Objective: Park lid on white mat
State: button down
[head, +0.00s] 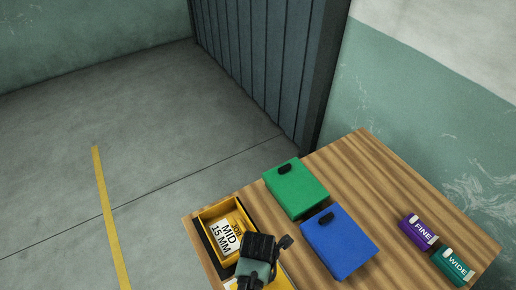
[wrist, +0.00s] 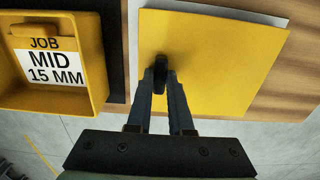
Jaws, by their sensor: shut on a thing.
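A flat yellow lid (wrist: 210,60) with a dark knob (wrist: 162,75) fills the middle of the wrist view. My gripper (wrist: 161,90) is shut on this knob. In the head view the lid (head: 284,281) shows only partly, at the bottom edge behind my gripper (head: 256,282). A strip of the white mat (wrist: 235,11) shows past the lid's far edge in the wrist view. The lid covers most of the mat. I cannot tell whether the lid touches it.
A yellow open box (head: 209,213) with a card (head: 226,238) reading "JOB MID 15 MM" stands beside the lid. Green (head: 296,189) and blue (head: 342,245) boxes with dark knobs stand on the wooden table (head: 365,170). Purple "FINE" (head: 419,231) and teal "WIDE" (head: 454,265) packs are at right.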

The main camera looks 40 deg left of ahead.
jog(key=shift+f, duration=0.15)
jog(key=c, duration=0.8)
grip_release()
notch_tip(320, 180, up, 12)
jog(key=shift+r, duration=0.2)
jog(key=shift+w, duration=0.1)
